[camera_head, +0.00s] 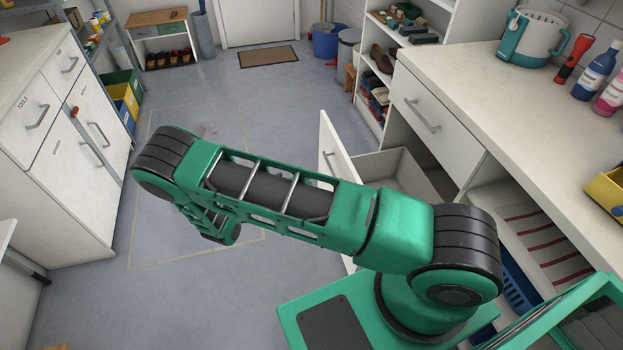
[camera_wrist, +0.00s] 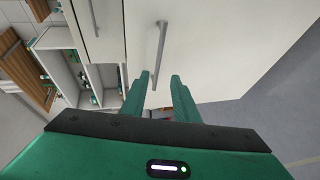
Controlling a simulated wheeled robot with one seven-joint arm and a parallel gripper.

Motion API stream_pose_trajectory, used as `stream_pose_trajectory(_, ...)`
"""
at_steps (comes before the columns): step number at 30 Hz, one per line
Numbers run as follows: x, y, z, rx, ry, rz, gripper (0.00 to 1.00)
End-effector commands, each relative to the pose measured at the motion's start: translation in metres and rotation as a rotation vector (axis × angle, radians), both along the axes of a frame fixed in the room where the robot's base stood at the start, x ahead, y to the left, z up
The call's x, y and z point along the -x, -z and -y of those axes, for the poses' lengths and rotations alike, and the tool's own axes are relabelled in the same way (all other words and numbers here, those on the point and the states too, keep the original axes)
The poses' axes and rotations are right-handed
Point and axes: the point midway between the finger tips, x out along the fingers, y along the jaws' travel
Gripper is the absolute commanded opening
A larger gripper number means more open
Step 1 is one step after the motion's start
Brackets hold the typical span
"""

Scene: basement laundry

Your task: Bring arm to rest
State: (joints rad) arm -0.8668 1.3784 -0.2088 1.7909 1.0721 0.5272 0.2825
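My green arm (camera_head: 275,195) reaches out from the lower right across the middle of the head view, bends at a dark-banded joint on the left, and folds back downward. My gripper (camera_wrist: 158,80) shows in the wrist view with its two green fingers apart and a gap between the tips. A grey bar handle (camera_wrist: 161,42) on a white front lies in line with that gap. I cannot tell how far it is from the fingertips, but nothing is seen clamped. In the head view my gripper cannot be made out behind the arm.
A lower drawer (camera_head: 405,178) stands pulled out from the right counter (camera_head: 510,100), close behind my arm. A white cabinet (camera_head: 62,140) stands left. Shelves (camera_head: 447,22) and a blue bucket (camera_head: 325,42) are farther back. Grey floor (camera_head: 95,300) is clear at lower left.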

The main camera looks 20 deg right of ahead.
Motion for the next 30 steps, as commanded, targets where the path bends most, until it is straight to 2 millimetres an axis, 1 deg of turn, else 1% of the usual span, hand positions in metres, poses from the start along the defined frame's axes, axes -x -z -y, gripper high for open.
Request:
stream_pose_trajectory(3, 0.001, -0.001, -0.003, 0.0, 0.001, 0.0, 0.28)
stream_pose_trajectory(11, 0.001, -0.001, -0.003, 0.0, 0.001, 0.0, 0.28)
stream_pose_trajectory(16, -0.001, 0.0, 0.003, 0.001, 0.002, 0.0, 0.28)
stream_pose_trajectory(20, -0.004, 0.004, 0.018, 0.002, 0.003, 0.001, 0.28)
stream_pose_trajectory(30, -0.018, 0.016, 0.071, 0.004, 0.003, 0.001, 0.28)
